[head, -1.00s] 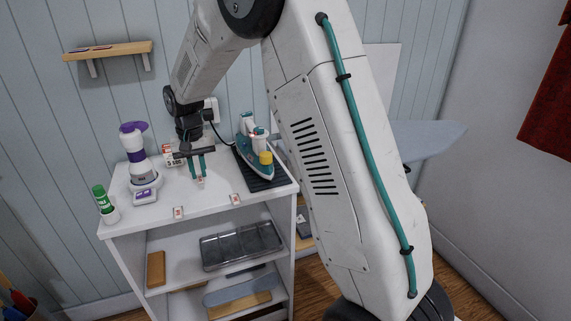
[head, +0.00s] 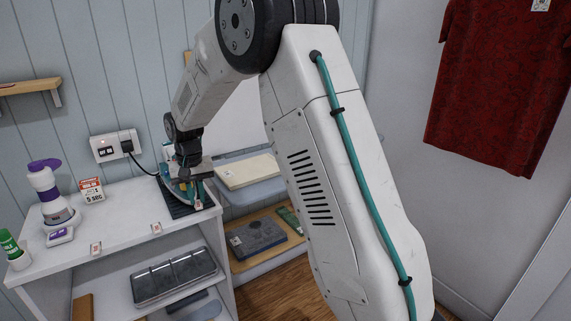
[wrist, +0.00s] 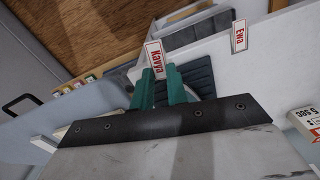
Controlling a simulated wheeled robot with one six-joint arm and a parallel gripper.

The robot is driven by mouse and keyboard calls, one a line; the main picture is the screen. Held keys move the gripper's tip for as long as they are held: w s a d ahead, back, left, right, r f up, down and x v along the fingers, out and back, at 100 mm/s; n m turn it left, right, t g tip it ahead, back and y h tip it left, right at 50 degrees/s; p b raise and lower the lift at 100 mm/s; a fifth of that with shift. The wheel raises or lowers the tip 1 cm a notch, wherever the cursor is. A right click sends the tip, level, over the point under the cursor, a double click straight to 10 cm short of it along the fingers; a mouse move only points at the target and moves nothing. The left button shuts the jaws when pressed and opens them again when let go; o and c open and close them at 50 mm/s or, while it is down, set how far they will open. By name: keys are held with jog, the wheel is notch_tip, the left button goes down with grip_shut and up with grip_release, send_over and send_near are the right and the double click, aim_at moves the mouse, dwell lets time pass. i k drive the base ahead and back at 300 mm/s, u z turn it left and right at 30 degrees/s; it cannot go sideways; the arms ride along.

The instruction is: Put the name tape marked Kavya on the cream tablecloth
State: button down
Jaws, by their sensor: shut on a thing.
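My gripper (head: 198,189) is shut on the name tape marked Kavya, a small white tag with red lettering and a red edge. In the wrist view the Kavya tape (wrist: 155,56) stands out between the teal fingertips, its name readable. In the head view the tape (head: 199,204) hangs below the fingers, over the right end of the white cabinet top, in front of the iron's dark mat. A folded cream cloth (head: 246,171), seemingly the cream tablecloth, lies on a blue-grey surface right of and behind my gripper. My arm hides what lies further right.
Two more name tapes lie along the cabinet's front edge (head: 96,248) (head: 156,228); one in the wrist view reads Ewa (wrist: 240,36). The iron (head: 181,187) is partly hidden behind my gripper. A wooden shelf (head: 270,257) below the cloth holds a dark blue folded item (head: 257,240).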

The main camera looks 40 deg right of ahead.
aim_at(256, 166)
jog(key=z, duration=1.75)
jog(key=k, duration=0.85)
jog(key=u, duration=0.9)
jog(key=i, duration=1.45)
